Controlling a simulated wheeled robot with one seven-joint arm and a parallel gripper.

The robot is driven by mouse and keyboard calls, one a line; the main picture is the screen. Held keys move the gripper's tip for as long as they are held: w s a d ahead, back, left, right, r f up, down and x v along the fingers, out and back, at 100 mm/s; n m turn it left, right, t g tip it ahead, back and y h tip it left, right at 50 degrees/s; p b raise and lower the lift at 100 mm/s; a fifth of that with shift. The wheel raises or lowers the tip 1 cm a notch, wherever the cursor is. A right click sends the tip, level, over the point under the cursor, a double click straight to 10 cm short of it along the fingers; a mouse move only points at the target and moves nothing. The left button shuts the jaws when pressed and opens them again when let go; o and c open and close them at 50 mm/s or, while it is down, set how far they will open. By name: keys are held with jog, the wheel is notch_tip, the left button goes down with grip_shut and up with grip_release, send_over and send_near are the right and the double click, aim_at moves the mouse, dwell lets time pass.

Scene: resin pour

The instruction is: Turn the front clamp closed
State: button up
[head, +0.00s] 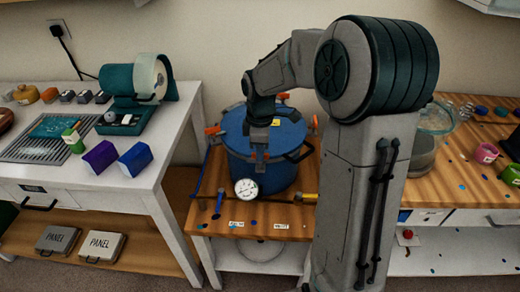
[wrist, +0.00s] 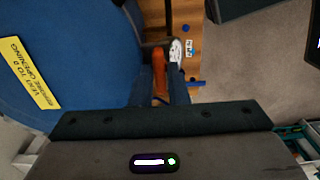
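The blue pressure pot (head: 268,165) stands on the wooden bench, with a round white gauge (head: 246,188) low on its front. My gripper (head: 259,157) points down at the front rim of the lid. In the wrist view, the orange handle of the front clamp (wrist: 160,84) fills the narrow gap between the fingers of my gripper (wrist: 162,92), which look shut on it. The front clamp is hidden behind my gripper in the head view. Other orange clamps show at the rim, one at the left (head: 212,130). The gauge also shows in the wrist view (wrist: 176,52).
A yellow label (wrist: 29,72) lies on the blue lid. A black side handle (head: 300,153) sticks out at the pot's right. A white table (head: 170,165) with a teal machine (head: 120,82) stands left. A cluttered wooden counter (head: 450,190) is at the right, partly behind my arm.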

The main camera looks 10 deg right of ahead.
grip_shut()
jog(key=shift+m, duration=0.3)
jog(key=m, duration=0.4)
jog(key=shift+m, duration=0.4)
jog(key=m, duration=0.6)
jog(key=shift+b, duration=0.4)
jog(key=m, duration=0.6)
jog(key=shift+m, duration=0.4)
jog(key=o, duration=0.5)
grip_release()
jog(key=shift+o, duration=0.2)
